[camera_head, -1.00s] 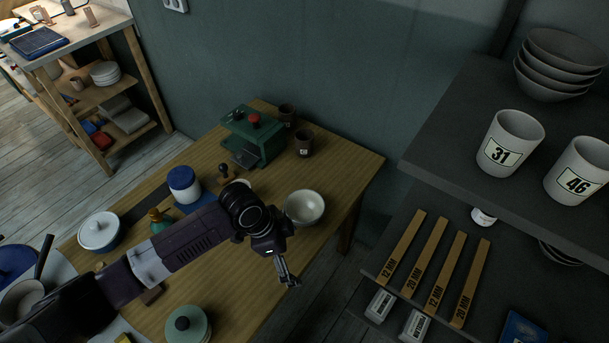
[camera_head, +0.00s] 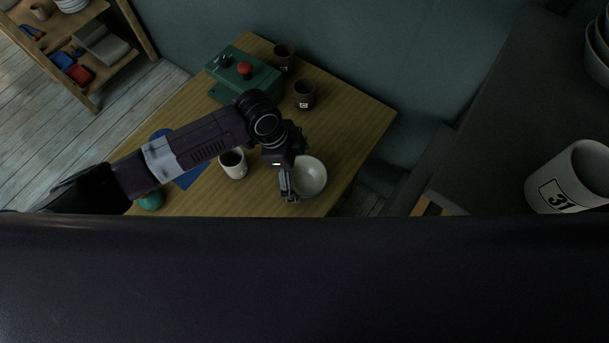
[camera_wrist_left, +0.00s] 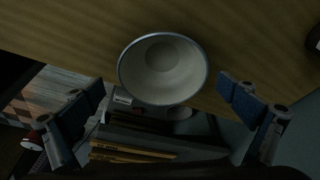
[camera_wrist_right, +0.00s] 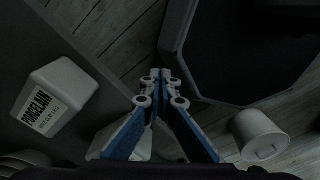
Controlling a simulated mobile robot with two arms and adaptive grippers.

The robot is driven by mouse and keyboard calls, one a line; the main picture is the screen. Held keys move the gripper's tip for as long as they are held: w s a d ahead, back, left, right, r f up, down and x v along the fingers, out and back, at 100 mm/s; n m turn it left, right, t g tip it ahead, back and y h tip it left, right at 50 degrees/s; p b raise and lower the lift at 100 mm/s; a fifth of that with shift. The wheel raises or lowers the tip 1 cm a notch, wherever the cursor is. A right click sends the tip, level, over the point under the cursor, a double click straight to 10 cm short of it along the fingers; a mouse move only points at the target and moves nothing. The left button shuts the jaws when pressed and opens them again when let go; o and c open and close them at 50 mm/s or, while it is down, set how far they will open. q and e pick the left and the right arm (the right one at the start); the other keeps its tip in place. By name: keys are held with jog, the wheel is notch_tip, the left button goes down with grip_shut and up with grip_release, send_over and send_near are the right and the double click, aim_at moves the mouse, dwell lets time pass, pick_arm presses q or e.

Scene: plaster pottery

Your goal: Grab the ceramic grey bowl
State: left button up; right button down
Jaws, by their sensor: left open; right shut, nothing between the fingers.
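The grey-white bowl (camera_head: 311,177) stands upright near the right edge of the wooden table. It also shows in the left wrist view (camera_wrist_left: 163,68), empty inside. My left gripper (camera_head: 289,190) is at the bowl's left side in the head view. In the left wrist view the open fingers (camera_wrist_left: 166,105) stand apart on either side of the bowl, with gaps, not touching it. My right gripper (camera_wrist_right: 161,80) is shut and empty, away from the bowl.
A white mug (camera_head: 232,163), dark cups (camera_head: 304,95) and a green box with a red knob (camera_head: 246,79) stand on the table (camera_head: 356,113). A shelf with a cup marked 31 (camera_head: 572,178) is at right. A porcelain-labelled container (camera_wrist_right: 55,95) is near the right gripper.

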aim_at(310, 183)
pick_arm(q)
jog(key=shift+x, duration=1.1)
jog(key=shift+w+d+f, duration=0.15)
jog(key=shift+d+f, duration=0.1)
jog(key=shift+f, duration=0.15)
jog(key=c, duration=1.2)
pick_arm(e)
jog(key=shift+w+d+r, duration=0.1)
jog(key=shift+w+r, duration=0.3)
jog(key=shift+w, duration=0.35)
